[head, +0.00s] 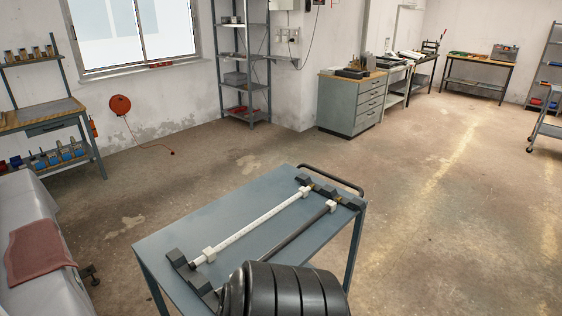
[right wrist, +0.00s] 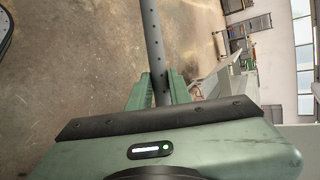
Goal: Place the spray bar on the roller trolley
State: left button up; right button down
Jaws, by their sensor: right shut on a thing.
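In the right wrist view my right gripper (right wrist: 160,88) is shut on a dark grey tube with a row of small holes, the spray bar (right wrist: 152,35). The bar runs from between the green fingers up past the top edge of the picture. The roller trolley (head: 220,213) stands in the lower middle of the head view, with a blue-grey top. A white bar (head: 252,226) and a darker bar (head: 298,232) lie lengthwise across dark end supports on it. Neither gripper shows in the head view, nor can I make out the held bar there.
A black handle (head: 330,178) curves along the trolley's far end. A light-covered surface with a red cloth (head: 38,250) is at the lower left. A workbench (head: 45,115), shelving (head: 243,70) and a drawer cabinet (head: 350,103) line the walls. The floor right of the trolley is clear.

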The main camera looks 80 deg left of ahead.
aim_at(237, 206)
jog(key=u, duration=2.3)
jog(key=i+u, duration=0.15)
jog(key=u, duration=0.3)
jog(key=i+l+u, duration=0.15)
jog(key=u, duration=0.25)
jog(key=i+l+u, duration=0.15)
jog(key=u, duration=0.3)
jog(key=i+l+u, duration=0.1)
jog(key=l+u, duration=0.15)
jog(key=u, duration=0.2)
jog(key=i+l, duration=0.1)
jog(key=l, duration=0.25)
jog(key=i+l, duration=0.1)
jog(key=l, duration=0.25)
